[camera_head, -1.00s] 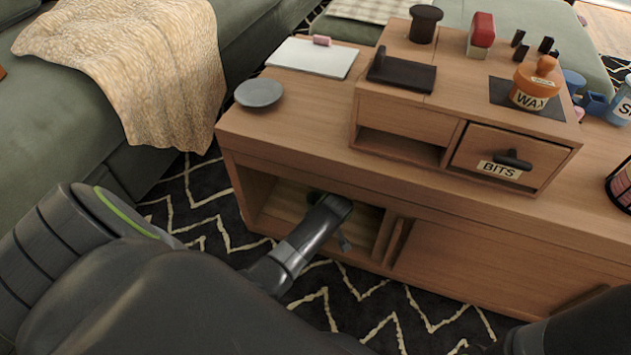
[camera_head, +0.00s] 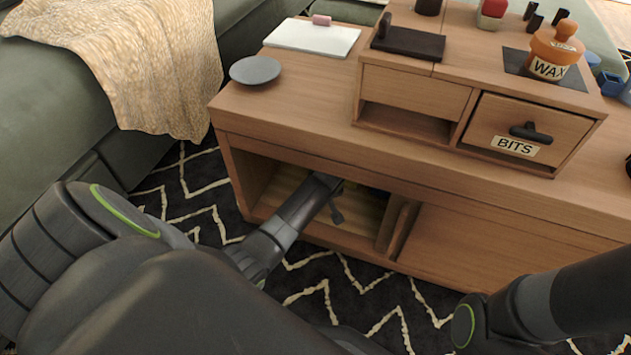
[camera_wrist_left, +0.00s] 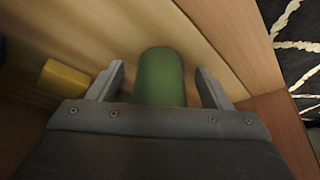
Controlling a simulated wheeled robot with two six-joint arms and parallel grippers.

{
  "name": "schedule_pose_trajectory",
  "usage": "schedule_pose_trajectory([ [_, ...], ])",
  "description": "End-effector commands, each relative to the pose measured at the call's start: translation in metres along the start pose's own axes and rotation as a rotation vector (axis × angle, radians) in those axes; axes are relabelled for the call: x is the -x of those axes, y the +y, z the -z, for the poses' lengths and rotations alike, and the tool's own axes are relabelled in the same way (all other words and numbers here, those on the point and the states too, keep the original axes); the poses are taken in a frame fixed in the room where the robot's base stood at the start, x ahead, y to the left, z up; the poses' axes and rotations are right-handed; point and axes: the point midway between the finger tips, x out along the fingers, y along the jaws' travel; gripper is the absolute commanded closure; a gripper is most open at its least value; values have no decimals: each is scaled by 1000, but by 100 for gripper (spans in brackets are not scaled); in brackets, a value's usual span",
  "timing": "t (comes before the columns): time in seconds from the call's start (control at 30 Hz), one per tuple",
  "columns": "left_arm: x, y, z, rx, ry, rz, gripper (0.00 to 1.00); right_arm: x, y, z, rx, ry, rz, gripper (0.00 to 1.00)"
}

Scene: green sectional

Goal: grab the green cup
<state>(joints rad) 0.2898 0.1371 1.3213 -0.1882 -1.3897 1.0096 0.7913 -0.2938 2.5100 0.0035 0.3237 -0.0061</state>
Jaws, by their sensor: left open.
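The green cup (camera_wrist_left: 160,70) shows in the left wrist view inside the wooden cabinet's open compartment (camera_head: 262,190). My left gripper (camera_wrist_left: 157,78) is open, with one finger on each side of the cup. Small gaps show between the fingers and the cup, and its lower part is hidden by the gripper body. In the head view my left arm reaches into the compartment, and the cup and fingertips are hidden there. My right gripper is out of view; only part of the right arm shows at the lower right.
A yellow object (camera_wrist_left: 64,78) lies left of the gripper in the compartment. The cabinet top (camera_head: 310,105) overhangs the opening, and a sliding door (camera_head: 490,245) closes the right side. A grey plate (camera_head: 255,70), a BITS drawer (camera_head: 525,128) and a WAX jar (camera_head: 552,55) are above.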

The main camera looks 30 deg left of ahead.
Motion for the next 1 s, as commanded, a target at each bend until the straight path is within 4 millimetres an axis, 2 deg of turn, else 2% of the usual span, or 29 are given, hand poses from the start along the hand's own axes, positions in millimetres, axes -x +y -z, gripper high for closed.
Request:
schedule_pose_trajectory([
  [0.17, 1, 0, 0, 0, 0, 0, 28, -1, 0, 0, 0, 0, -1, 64],
  [0.2, 1, 0, 0, 0, 0, 0, 30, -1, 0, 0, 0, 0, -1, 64],
  [0.5, 0, 0, 0, 0, 0, 0, 70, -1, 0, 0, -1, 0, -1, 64],
  [0.57, 0, 0, 0, 0, 0, 0, 76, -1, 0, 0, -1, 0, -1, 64],
  [1.0, 4, -1, 2, -1, 0, 0, 76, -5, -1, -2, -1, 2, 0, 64],
])
